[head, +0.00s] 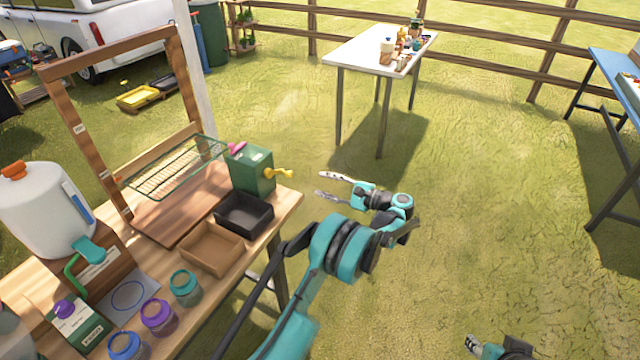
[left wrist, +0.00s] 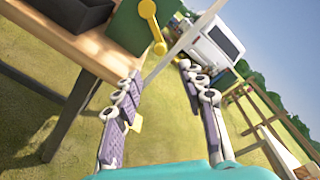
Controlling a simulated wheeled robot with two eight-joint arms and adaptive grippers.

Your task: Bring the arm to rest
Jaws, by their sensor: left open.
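My left gripper (head: 327,186) is open and empty in the head view, in the air just off the right end of the wooden table (head: 290,207). Its fingers point left toward the green box with a yellow crank (head: 252,170). In the left wrist view the two fingers (left wrist: 158,110) are spread apart with nothing between them, and the green box (left wrist: 130,25) is above and to the left. Part of my right arm shows at the bottom edge of the head view; whether its gripper is open cannot be seen.
The wooden table bears a black tray (head: 244,213), a brown tray (head: 212,250), several jars (head: 185,287), a wire rack (head: 175,168) and a white dispenser (head: 45,210). A white table (head: 355,52) stands at the back and a blue table (head: 615,80) at the right. Grass between them is clear.

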